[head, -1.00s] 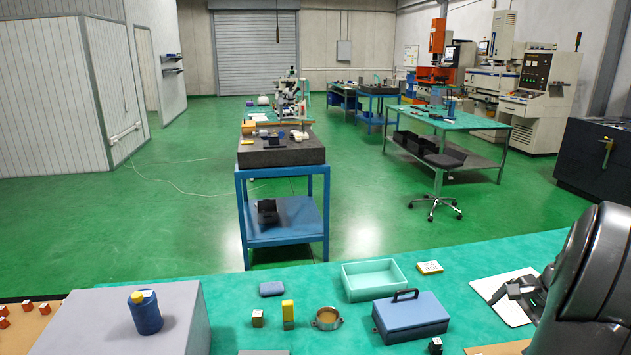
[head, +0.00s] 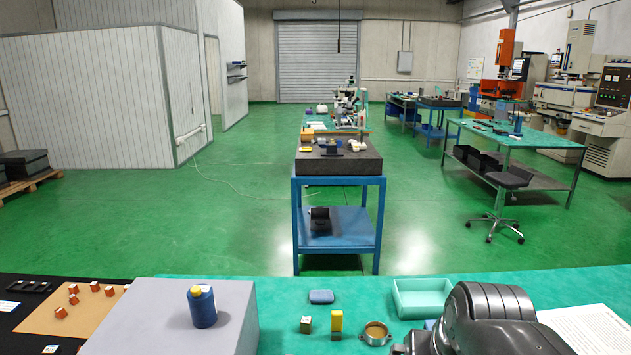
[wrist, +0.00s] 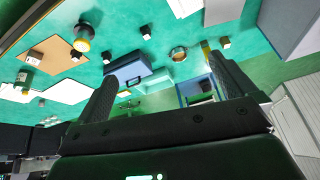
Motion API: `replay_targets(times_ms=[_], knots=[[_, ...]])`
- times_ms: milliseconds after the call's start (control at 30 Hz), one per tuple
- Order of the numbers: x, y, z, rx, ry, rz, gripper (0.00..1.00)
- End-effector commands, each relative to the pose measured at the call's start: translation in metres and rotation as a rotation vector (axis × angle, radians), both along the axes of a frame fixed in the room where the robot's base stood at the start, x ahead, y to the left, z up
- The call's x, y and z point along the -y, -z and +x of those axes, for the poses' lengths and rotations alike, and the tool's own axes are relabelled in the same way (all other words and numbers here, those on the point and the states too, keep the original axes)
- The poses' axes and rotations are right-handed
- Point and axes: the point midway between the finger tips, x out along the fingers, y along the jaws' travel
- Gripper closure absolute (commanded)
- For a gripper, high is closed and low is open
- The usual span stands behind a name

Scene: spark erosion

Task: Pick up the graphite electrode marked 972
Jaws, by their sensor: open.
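No marking 972 is readable in any view, so I cannot tell which piece is the named electrode. In the wrist view several small dark blocks with pale faces lie apart on the green bench; one is at the upper right (wrist: 224,42) and another at the top middle (wrist: 145,31). In the head view a small block with a pale top (head: 305,325) stands beside a yellow upright block (head: 337,322). My gripper (wrist: 165,78) is open and empty in the wrist view, its fingers wide apart above the bench. In the head view my arm hides part of the bench at lower right.
A blue bottle (head: 203,308) stands on a grey block (head: 130,325). A round metal ring (head: 375,334) and a mint tray (head: 422,290) are near my arm. A blue case (wrist: 125,67) shows in the wrist view. Orange cubes (head: 74,299) lie on a brown board at left.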

Motion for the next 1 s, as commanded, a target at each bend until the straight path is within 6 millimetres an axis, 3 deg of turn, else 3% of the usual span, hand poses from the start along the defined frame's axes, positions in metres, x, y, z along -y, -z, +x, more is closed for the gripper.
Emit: replay_targets(times_ms=[133, 367, 900, 1000], knots=[[-0.019, 0.002, -0.022, 0.043, -0.114, -0.041, 0.00], [-0.026, 0.004, -0.033, 0.063, -0.171, -0.063, 0.00], [-0.026, 0.004, -0.032, 0.062, -0.168, -0.062, 0.43], [-0.026, 0.004, -0.032, 0.062, -0.168, -0.062, 0.45]])
